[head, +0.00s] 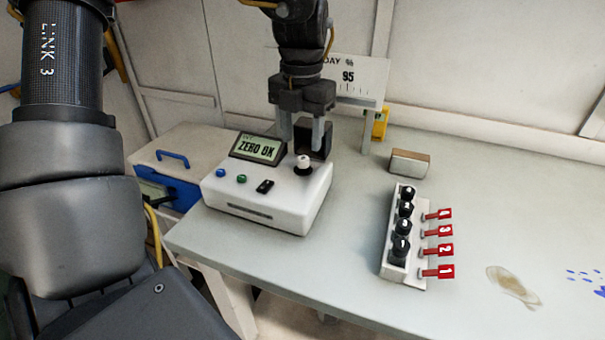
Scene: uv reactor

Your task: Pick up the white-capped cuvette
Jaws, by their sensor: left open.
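The white-capped cuvette (304,160) stands upright in a dark round socket on top of the white instrument (262,205). Only its white cap and the dark ring around its base show. My left gripper (302,143) points down with its two grey fingers open. The fingertips appear just above and behind the cap, one to each side of it in the picture. I cannot tell whether they touch anything. My right gripper is not in view.
The instrument's display (260,148) reads "ZERO OK", and a dark raised lid (315,137) stands behind the socket. A white rack (387,262) holds several black-capped cuvettes beside red numbered tags (445,231). A small box (409,163) lies behind it. The table's right side is mostly clear.

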